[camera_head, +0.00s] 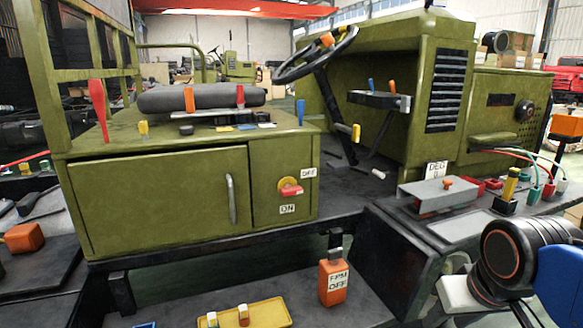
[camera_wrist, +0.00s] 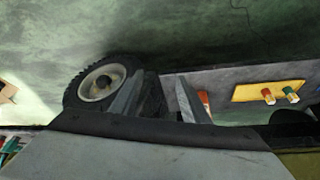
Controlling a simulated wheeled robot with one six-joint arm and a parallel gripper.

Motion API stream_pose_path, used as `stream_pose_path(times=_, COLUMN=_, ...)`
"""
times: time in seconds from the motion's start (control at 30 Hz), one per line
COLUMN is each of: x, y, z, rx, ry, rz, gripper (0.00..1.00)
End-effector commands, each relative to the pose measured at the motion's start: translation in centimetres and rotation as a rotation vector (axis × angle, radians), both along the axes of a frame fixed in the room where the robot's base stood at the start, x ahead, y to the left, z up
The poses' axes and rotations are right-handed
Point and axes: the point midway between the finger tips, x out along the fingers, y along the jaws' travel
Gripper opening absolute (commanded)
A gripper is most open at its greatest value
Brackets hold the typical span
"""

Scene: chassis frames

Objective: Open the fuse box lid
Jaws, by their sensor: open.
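The green cabinet door (camera_head: 155,195) with a vertical metal handle is also shut. My gripper (camera_wrist: 158,82) shows in the wrist view as two grey fingers, apart and with nothing held between them. It is away from the grey cover, which I cannot make out in the wrist view. In the head view my arm is at the lower right, and the fingers are not visible there.
A red rotary switch (camera_head: 290,189) sits beside the cabinet door. An orange "FPM OFF" block (camera_head: 333,280) and a yellow plate (camera_head: 247,314) are on the lower deck. A yellow-topped plug (camera_head: 508,190) and cables stand right of the cover. A wheel (camera_wrist: 101,86) shows in the wrist view.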

Motion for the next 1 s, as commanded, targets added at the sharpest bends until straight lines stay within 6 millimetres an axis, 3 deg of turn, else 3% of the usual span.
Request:
stream_pose_path(times=0.1, x=-1.4, y=0.3, z=-2.1, rx=0.007, ry=-0.012, rz=0.006, gripper=0.42)
stream_pose_path(times=0.2, x=-1.9, y=0.4, z=-2.8, rx=0.010, ry=-0.018, rz=0.009, gripper=0.42)
stream_pose_path(times=0.47, x=-1.5, y=0.3, z=-2.4, rx=0.011, ry=-0.019, rz=0.005, gripper=0.42)
stream_pose_path(times=0.57, x=-0.1, y=0.0, z=-0.6, rx=0.011, ry=-0.016, rz=-0.013, gripper=0.42)
stream_pose_path(times=0.67, x=2.3, y=-0.6, z=2.5, rx=0.011, ry=-0.016, rz=-0.040, gripper=0.42)
stream_pose_path(times=1.0, x=12.4, y=-4.0, z=14.0, rx=0.010, ry=-0.008, rz=-0.167, gripper=0.42)
